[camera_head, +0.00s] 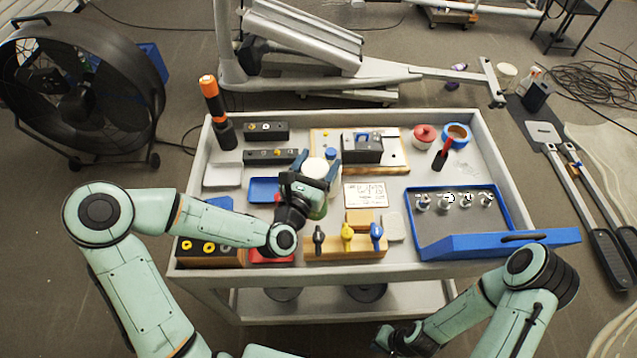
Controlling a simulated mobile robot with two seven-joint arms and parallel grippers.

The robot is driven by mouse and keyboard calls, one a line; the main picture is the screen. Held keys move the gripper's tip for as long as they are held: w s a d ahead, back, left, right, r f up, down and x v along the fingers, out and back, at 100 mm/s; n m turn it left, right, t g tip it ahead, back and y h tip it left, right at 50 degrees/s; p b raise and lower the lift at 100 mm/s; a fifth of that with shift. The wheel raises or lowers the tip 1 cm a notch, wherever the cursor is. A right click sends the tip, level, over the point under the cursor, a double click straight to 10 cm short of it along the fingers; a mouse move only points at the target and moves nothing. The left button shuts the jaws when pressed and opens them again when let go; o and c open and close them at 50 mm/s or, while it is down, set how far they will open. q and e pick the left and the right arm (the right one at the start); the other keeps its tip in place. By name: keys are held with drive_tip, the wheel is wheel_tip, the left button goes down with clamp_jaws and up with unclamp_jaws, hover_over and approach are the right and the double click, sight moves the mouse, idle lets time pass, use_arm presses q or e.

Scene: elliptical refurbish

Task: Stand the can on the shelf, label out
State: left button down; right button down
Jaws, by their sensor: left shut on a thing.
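My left gripper (325,168) is over the middle of the cart's top, shut on a round, white-topped thing (314,167) that looks like the can. The gripper's dark body and fingers hide most of its side, and I cannot see a label. I cannot tell whether it touches the surface below. The cart (215,290) has a lower shelf (405,302), partly seen under the top tray. My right gripper (388,338) is low at the front of the cart, away from the objects; its fingers are too dark and small to read.
A wooden rack with black, yellow and blue handles (347,246) stands at the front. A blue tray (414,205) with several knobs lies at right. A black box on a board (361,148), a red round container (424,136) and an orange-topped bottle (212,100) stand behind.

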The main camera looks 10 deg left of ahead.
use_arm(q)
drive_tip(key=shift+s+f, duration=0.1)
drive_tip(key=shift+f, duration=0.75)
drive_tip(key=shift+w+f, duration=0.25)
drive_tip(key=shift+f, duration=0.3)
drive_tip(key=shift+f+b, duration=0.45)
drive_tip(key=shift+f, duration=1.55)
use_arm(e)
drive_tip(key=shift+s+f, duration=0.6)
drive_tip(key=shift+f, duration=0.2)
use_arm(q)
drive_tip(key=shift+f, duration=0.1)
drive_tip(key=shift+f, duration=0.15)
drive_tip(key=shift+c, duration=1.6)
unclamp_jaws()
drive_tip(key=o, duration=0.3)
use_arm(e)
drive_tip(key=shift+s+f, duration=0.15)
drive_tip(key=shift+f, duration=0.05)
